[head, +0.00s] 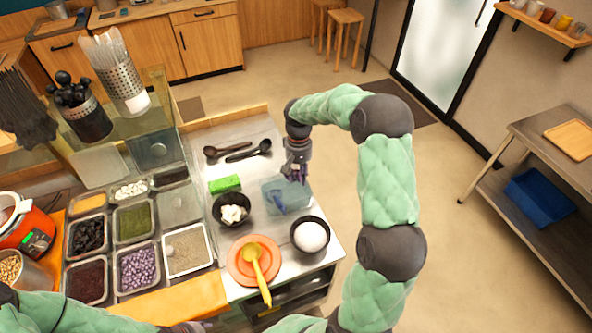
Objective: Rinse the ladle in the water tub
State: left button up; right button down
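The water tub (302,203) is a translucent blue box on the steel counter. A darker blue, spoon-shaped thing (277,202) shows in its left part; I cannot tell if it is a ladle. My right gripper (296,176) points down at the tub's back edge; its fingers are too small to read, and I see no ladle clearly in it. A yellow ladle (256,268) lies across an orange plate (236,268). My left gripper (188,327) is mostly cut off at the bottom edge.
A green block (225,184), a black bowl with white cubes (219,218) and a black bowl with a white ball (298,249) stand close around the tub. Topping trays (139,269) fill the counter's left. Utensil holders (126,88) stand on a glass shelf at the upper left.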

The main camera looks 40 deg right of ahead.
notch_tip(320, 180, down, 11)
jog(key=s+t+b, duration=0.1)
jog(key=b, duration=0.8)
jog(key=shift+a+f+h+b, duration=0.15)
jog(key=shift+a+h+b, duration=0.1)
jog(key=shift+h+b, duration=0.05)
jog(key=shift+d, duration=0.15)
